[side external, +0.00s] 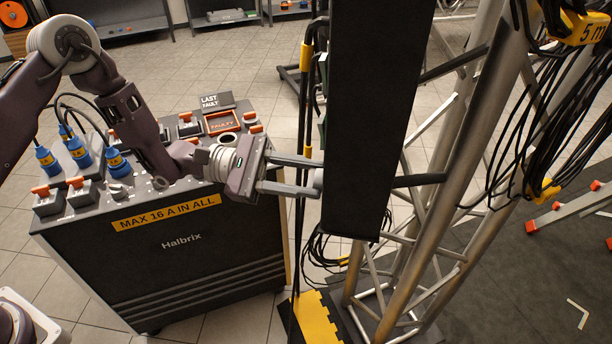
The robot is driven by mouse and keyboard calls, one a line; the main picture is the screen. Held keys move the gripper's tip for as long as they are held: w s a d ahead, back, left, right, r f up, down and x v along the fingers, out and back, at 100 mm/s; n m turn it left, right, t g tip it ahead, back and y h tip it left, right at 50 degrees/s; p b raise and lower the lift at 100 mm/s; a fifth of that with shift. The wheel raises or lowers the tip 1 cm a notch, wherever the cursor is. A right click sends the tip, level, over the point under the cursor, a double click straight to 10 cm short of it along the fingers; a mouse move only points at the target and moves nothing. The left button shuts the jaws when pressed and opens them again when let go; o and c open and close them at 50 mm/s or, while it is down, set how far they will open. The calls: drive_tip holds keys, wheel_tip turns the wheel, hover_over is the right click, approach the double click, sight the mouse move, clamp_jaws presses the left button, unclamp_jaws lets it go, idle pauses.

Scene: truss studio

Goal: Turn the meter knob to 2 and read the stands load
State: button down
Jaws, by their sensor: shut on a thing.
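My gripper (316,178) is in the middle of the side external view, its two grey fingers reaching right to the left edge of a tall dark panel (370,110). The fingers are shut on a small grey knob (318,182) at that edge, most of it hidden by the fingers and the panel. The panel's face with any dial or reading is turned away, so neither the knob's setting nor a load value shows. The panel hangs upright in front of a metal truss stand (460,130).
Black cables (570,120) hang at right. A yellow cable ramp (318,318) lies on the floor.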

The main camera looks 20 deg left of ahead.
drive_tip(key=shift+m, duration=0.3)
idle(0.4)
drive_tip(key=c, duration=1)
unclamp_jaws()
drive_tip(key=shift+o, duration=0.2)
drive_tip(key=shift+a, duration=0.1)
drive_tip(key=s+a, duration=0.1)
drive_tip(key=a, duration=0.6)
drive_tip(key=shift+s, duration=0.15)
